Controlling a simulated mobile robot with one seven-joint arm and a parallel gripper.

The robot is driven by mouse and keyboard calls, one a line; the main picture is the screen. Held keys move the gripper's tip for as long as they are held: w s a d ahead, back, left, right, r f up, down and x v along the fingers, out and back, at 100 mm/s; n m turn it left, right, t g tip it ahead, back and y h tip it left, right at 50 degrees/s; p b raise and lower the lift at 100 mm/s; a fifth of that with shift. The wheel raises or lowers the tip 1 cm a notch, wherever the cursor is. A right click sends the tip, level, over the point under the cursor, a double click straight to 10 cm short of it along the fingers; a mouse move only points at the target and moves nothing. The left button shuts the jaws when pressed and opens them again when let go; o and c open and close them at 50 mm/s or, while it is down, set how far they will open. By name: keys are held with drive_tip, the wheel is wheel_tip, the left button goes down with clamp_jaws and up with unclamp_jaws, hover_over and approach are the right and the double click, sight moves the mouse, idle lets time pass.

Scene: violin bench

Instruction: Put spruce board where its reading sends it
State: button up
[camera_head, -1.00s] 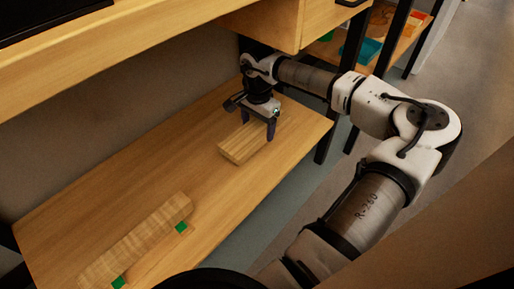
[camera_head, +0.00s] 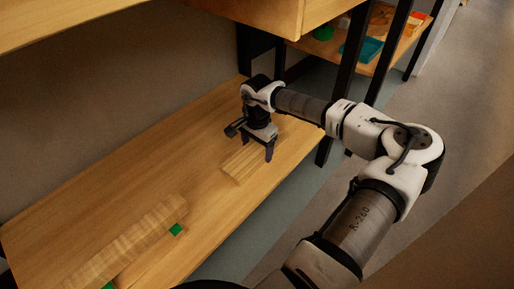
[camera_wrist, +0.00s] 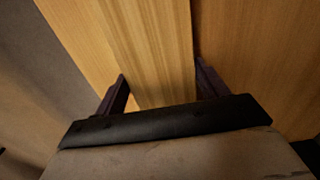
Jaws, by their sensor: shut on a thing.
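The spruce board (camera_head: 244,167), a pale, straight-grained block, lies on the wooden lower shelf in the head view. My gripper (camera_head: 259,148) points down over its far end. In the wrist view the board (camera_wrist: 145,45) runs between the two dark fingers of my gripper (camera_wrist: 161,75), which is shut on its sides. The board looks level and at or very near the shelf surface; I cannot tell whether it is lifted. I see no reading on it.
A longer board with figured grain (camera_head: 130,240) lies at the front left, with green pads (camera_head: 176,230) at its edge. A drawer box (camera_head: 245,18) overhangs at the back, and a dark post (camera_head: 340,90) stands right of the shelf. A teal tray (camera_head: 356,50) sits farther back.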

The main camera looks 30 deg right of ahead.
sight(257, 149)
drive_tip(key=o, duration=1.1)
drive_tip(key=shift+f, duration=0.15)
wheel_tip(257, 149, up, 12)
drive_tip(key=p, duration=0.5)
drive_tip(key=shift+r, duration=0.2)
